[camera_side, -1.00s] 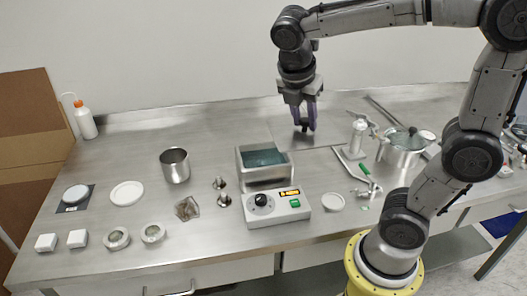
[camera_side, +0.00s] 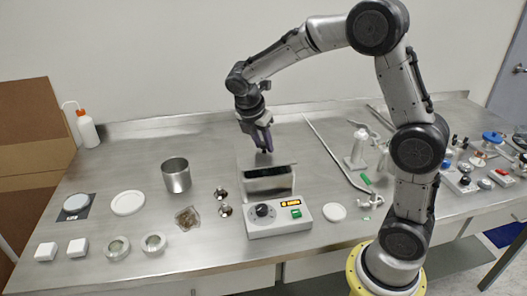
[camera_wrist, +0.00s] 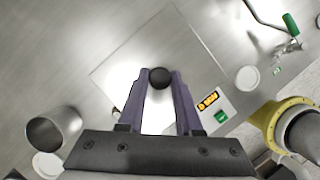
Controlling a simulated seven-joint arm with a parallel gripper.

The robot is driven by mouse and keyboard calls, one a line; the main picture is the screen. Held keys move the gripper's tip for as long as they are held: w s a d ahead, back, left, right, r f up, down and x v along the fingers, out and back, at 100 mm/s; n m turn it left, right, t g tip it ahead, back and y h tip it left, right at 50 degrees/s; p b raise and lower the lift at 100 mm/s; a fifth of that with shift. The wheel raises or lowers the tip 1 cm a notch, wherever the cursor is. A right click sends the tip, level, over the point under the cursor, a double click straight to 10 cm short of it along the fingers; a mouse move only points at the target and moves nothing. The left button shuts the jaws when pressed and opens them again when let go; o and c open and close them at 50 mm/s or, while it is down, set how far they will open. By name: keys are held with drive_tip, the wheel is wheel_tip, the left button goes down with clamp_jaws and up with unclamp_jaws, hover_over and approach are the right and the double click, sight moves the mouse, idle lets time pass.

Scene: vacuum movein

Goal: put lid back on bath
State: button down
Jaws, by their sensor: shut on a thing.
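The lid is a flat square metal plate (camera_side: 282,158) with a black knob (camera_wrist: 160,78). My gripper (camera_side: 264,147) is shut on the knob, with one finger on each side in the wrist view (camera_wrist: 159,82). The open-topped metal bath (camera_side: 268,190) stands behind a white control box (camera_side: 280,216). In the side view the lid is over the rear part of the bath, and the dark inside shows below its front edge. I cannot tell the exact gap. In the wrist view the lid (camera_wrist: 118,76) hides most of the bath.
A metal beaker (camera_side: 176,177) stands left of the bath, with small metal parts (camera_side: 223,202) between. A white round disc (camera_side: 334,212) lies right of the control box. A bent metal rod (camera_side: 335,155) and a white dispenser bottle (camera_side: 356,146) are at the right.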

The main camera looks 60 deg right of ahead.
sight(264, 153)
drive_tip(key=shift+s+f, duration=0.1)
drive_tip(key=shift+f, duration=1.25)
drive_tip(key=shift+f, duration=0.25)
drive_tip(key=c, duration=0.6)
unclamp_jaws()
drive_tip(key=shift+f, duration=0.1)
